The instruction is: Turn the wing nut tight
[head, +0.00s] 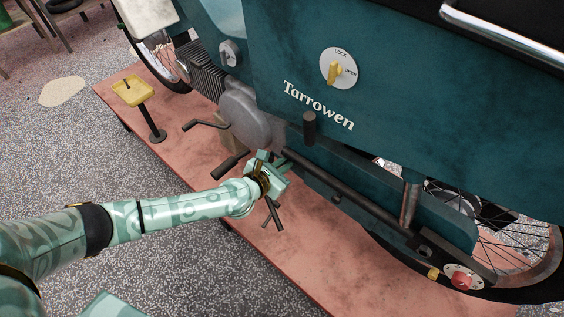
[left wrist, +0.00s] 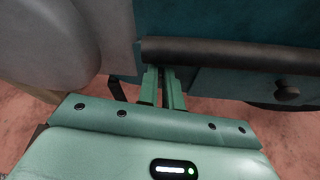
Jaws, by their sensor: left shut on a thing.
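My left gripper (head: 281,163) reaches in from the left to the lower side of the teal motorcycle (head: 400,120). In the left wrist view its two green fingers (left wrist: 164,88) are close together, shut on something. Their tips pass under the left end of a dark bar (left wrist: 230,54), which hides what they hold. The dark bar also runs back along the motorcycle in the head view (head: 350,191). I cannot make out a wing nut for certain. A red knob (head: 461,281) sits on a round plate at the rear wheel, with a small yellow piece (head: 433,273) beside it. My right gripper is not in view.
The motorcycle stands on a reddish platform (head: 180,150). A yellow-topped stand (head: 133,92) is at the left. A yellow lever (head: 334,72) sits on a LOCK/OPEN dial. Dark pedals and levers (head: 228,166) stick out near my gripper. The speckled floor at left is mostly clear.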

